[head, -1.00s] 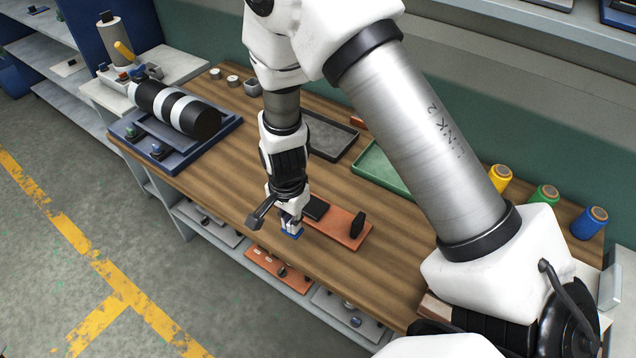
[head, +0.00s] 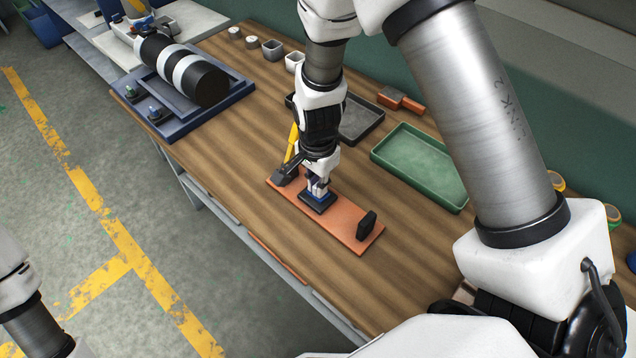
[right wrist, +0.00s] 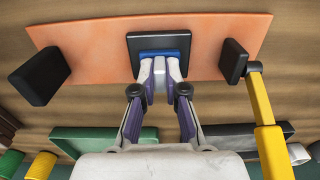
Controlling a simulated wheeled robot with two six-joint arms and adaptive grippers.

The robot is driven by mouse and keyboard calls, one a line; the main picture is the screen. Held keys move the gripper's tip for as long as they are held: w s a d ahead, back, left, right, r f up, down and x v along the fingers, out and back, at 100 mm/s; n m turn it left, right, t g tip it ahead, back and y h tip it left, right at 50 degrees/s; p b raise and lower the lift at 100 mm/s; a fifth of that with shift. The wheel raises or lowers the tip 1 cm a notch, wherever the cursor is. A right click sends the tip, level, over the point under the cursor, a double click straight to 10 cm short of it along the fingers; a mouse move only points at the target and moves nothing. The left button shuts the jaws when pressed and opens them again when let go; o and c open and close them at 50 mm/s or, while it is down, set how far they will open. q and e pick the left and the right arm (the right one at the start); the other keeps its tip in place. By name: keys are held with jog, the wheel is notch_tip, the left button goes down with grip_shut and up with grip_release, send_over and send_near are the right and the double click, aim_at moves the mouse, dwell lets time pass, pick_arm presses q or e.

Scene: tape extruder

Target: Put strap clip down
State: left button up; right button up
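The strap clip appears to be the small blue piece (right wrist: 163,54) between my right fingertips, at the black square pad (right wrist: 182,43) on the orange board (right wrist: 90,48). My right gripper (right wrist: 160,70) points down at the pad, its fingers close together on the clip. In the head view my right gripper (head: 317,186) is over the middle of the orange board (head: 345,222), and the black pad (head: 316,203) shows under it. The fingers hide part of the clip; I cannot tell whether it touches the pad. My left gripper is out of view; part of my left arm shows at lower left.
A black upright block (head: 366,226) stands at the board's right end. A dark block with a yellow lever (head: 292,143) is at its other end. Behind are a green tray (head: 420,165) and a dark grey tray (head: 362,120). A blue tray holds a striped roll (head: 182,70). The wood left of the board is bare.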

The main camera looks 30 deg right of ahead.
jog(key=o, duration=0.4)
jog(key=shift+s+a+r, duration=0.1)
jog(key=shift+a+r, duration=0.05)
jog(key=shift+r, duration=0.1)
notch_tip(320, 180, up, 12)
jog(key=shift+f, duration=0.1)
